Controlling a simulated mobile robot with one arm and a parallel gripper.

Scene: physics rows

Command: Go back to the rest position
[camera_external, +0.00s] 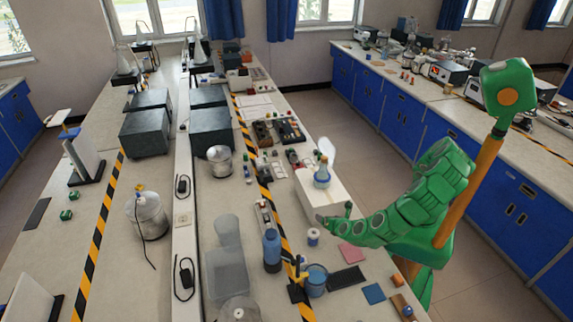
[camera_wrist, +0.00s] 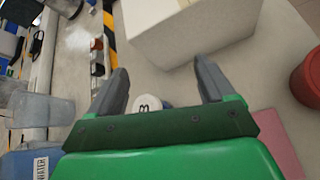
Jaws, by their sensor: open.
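My gripper (camera_external: 334,212) is at the end of my green arm, low over the bench beside the front of a white box (camera_external: 308,198). In the wrist view my gripper (camera_wrist: 163,72) has its two grey fingers wide apart, with nothing held between them. A small white-topped round item marked "3" (camera_wrist: 147,103) shows below, partly hidden by my green palm. A small white and blue cylinder (camera_external: 313,237) stands just below my gripper in the external view. The white box also fills the top of the wrist view (camera_wrist: 190,30).
A blue bottle (camera_external: 272,252) and a blue beaker (camera_external: 316,281) stand near the front. A flask (camera_external: 322,175) is by the white box. A pink square (camera_external: 352,255) lies flat nearby. In the wrist view, a reddish cylinder (camera_wrist: 308,82) is at right. Open floor lies right of the bench.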

